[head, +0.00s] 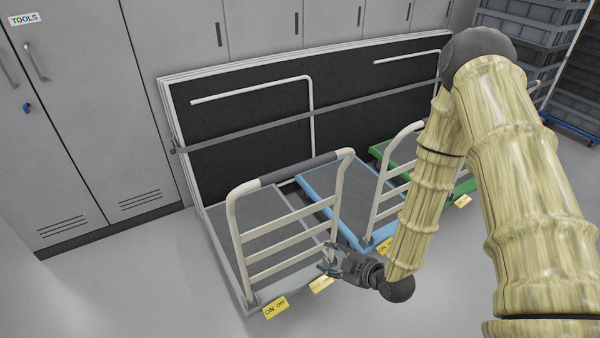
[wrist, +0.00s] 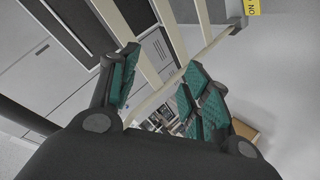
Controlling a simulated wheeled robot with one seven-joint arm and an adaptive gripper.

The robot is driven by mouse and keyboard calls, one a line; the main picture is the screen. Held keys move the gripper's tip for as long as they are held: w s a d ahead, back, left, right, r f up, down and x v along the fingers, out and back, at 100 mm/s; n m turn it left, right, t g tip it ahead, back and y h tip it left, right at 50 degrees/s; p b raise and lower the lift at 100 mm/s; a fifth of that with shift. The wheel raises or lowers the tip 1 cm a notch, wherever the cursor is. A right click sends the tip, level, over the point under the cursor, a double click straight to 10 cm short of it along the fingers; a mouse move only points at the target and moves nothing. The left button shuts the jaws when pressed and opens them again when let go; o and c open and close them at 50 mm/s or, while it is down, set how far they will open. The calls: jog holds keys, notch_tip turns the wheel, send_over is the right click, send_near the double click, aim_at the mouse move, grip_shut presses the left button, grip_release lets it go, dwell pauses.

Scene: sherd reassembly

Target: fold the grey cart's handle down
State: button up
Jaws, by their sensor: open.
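The grey cart (head: 262,207) stands on the floor in the head view, with a grey deck and pale edge. Its handle (head: 285,217) is a pale tube frame with crossbars and a dark grip sleeve (head: 300,169) along the top; it stands up at the cart's near end. My gripper (head: 329,261) is open at the lower part of the handle's right upright. In the wrist view, a pale handle tube (wrist: 210,51) runs across between the teal-padded fingers of my gripper (wrist: 162,60). I cannot tell whether they touch it.
Yellow ON/OFF pedals (head: 275,306) sit at the grey cart's near edge. A blue cart (head: 318,188) stands close on the right, then a green cart (head: 462,187). A black panel (head: 250,130) leans behind them against grey cabinets (head: 75,120). The near-left floor is clear.

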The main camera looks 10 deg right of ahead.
jog(key=w+r+n+t+y, duration=0.35)
jog(key=w+r+n, duration=0.35)
jog(key=r, duration=0.4)
jog(key=n+y+b, duration=0.1)
jog(key=n+y, duration=0.3)
jog(key=n, duration=0.2)
send_near(304, 171)
jog(key=shift+t, duration=0.25)
jog(key=p+x, duration=0.1)
jog(key=x, duration=1)
jog(key=shift+a+f+p, duration=0.15)
jog(key=shift+a+p, duration=0.15)
jog(key=shift+p, duration=0.1)
jog(key=shift+w, duration=0.1)
grip_shut()
